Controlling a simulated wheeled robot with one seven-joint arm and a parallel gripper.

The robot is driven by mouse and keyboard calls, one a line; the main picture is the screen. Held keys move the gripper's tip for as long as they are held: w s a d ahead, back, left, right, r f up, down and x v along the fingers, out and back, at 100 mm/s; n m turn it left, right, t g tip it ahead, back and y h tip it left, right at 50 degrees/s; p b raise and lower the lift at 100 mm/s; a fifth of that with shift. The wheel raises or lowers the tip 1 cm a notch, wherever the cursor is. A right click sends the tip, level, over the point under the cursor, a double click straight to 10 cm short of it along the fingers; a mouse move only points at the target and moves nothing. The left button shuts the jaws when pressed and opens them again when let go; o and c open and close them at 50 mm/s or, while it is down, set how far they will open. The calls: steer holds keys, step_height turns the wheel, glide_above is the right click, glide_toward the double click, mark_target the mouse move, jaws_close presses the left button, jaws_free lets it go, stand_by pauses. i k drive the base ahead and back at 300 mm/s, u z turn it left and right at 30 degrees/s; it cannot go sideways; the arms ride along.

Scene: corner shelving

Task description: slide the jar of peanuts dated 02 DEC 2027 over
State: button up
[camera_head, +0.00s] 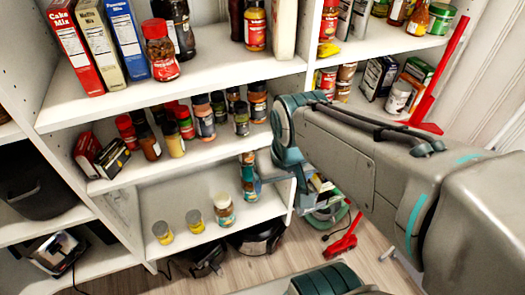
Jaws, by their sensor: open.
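On the lower shelf (180,195) stands a jar with a pale lid and a blue-green label (224,211); it could be peanuts. A taller jar or stack with brown and teal parts (249,176) stands farther right and back on that shelf, close to my gripper. No date is legible on either, so I cannot tell which one reads 02 DEC 2027. My gripper (270,166) hangs below my wrist at the right end of this shelf. It is open, and its fingertips are mostly hidden. I see no clear contact with a jar.
The shelf above holds several spice jars (204,117). The upright panel (296,190) bounds the lower shelf at right. A red-handled tool (440,75) leans at far right.

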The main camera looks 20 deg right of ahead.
mark_target(248, 195)
steer(key=u, duration=3.3)
steer(key=k, duration=0.9)
steer(key=z, duration=1.95)
